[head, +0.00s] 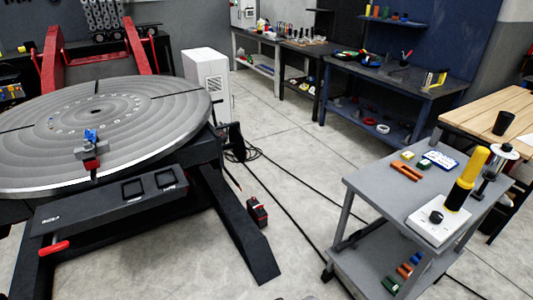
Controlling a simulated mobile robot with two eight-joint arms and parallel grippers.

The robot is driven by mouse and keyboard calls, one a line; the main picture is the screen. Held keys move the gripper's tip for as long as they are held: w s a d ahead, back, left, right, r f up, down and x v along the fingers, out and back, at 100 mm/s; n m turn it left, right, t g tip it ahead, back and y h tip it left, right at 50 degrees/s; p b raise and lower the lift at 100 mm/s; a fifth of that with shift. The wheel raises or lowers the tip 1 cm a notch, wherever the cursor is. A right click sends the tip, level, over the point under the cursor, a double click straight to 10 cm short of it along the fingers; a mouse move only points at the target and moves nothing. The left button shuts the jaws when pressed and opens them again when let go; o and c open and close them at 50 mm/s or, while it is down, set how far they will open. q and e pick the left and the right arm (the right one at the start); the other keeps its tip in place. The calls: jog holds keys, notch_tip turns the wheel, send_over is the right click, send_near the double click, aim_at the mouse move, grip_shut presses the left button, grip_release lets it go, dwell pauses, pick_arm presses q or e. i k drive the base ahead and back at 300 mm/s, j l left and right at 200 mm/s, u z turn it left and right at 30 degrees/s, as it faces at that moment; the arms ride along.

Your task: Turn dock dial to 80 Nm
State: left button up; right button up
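A white dock plate (427,232) lies on the top of the grey cart (365,185) at the right. A small black round dial (436,217) sits on the plate, left of the upright tool. The dial's markings and setting are too small to read. A yellow and black tool (466,178) stands upright, slightly tilted, at the plate's right part. Neither of my grippers shows in the head view, so nothing of mine is seen near the dial.
Orange, yellow and blue-white items lie on the cart's far half. A metal stand (490,175) is at its right edge. A wooden bench (490,115) is behind. The large round positioner table (60,150) fills the left. Black cables cross the open floor between.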

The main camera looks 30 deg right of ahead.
aim_at(436, 217)
jog(key=z, duration=2.5)
